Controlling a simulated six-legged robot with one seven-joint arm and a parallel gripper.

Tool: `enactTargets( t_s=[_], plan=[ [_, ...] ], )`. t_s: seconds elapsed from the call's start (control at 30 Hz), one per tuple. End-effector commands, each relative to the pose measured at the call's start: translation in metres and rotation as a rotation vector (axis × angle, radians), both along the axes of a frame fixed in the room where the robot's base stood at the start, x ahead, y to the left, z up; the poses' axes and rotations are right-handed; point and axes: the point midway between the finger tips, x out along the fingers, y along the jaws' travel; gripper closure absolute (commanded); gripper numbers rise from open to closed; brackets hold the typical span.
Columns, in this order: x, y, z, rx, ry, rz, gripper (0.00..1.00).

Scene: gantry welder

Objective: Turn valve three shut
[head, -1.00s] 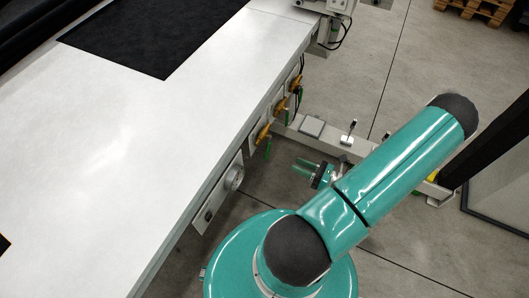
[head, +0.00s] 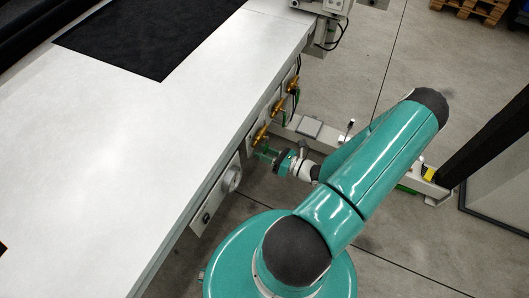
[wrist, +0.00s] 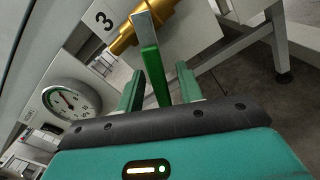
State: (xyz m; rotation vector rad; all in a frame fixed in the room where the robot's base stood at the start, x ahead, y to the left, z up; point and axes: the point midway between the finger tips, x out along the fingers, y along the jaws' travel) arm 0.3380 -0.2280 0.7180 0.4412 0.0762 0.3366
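My gripper (wrist: 158,88) is open, with one finger on each side of the green grip and a visible gap on both sides. In the head view my gripper (head: 265,153) is at the nearest brass valve (head: 260,134) on the table's side; the lever there is hard to make out.
A round gauge (wrist: 70,100) sits left of the valve, close to my gripper. Other brass valves (head: 277,107) are farther along the side of the white table (head: 130,150). A grey floor beam (head: 325,135) runs behind my wrist. Open floor lies to the right.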

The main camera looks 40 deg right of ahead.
Motion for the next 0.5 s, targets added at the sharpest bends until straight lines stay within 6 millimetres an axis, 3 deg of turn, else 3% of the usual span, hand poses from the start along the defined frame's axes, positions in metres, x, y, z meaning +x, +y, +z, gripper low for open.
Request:
enactTargets(
  t_s=[0.07,0.2,0.27,0.5],
  plan=[
    [-0.0002,-0.0002,0.0,0.0,0.0,0.0,0.64],
    [-0.0004,-0.0004,0.0,-0.001,0.0,0.0,0.91],
    [-0.0005,-0.0005,0.0001,-0.001,0.0,0.0,1.0],
    [-0.0003,-0.0013,-0.0003,-0.012,-0.004,0.0,1.0]
  ],
)
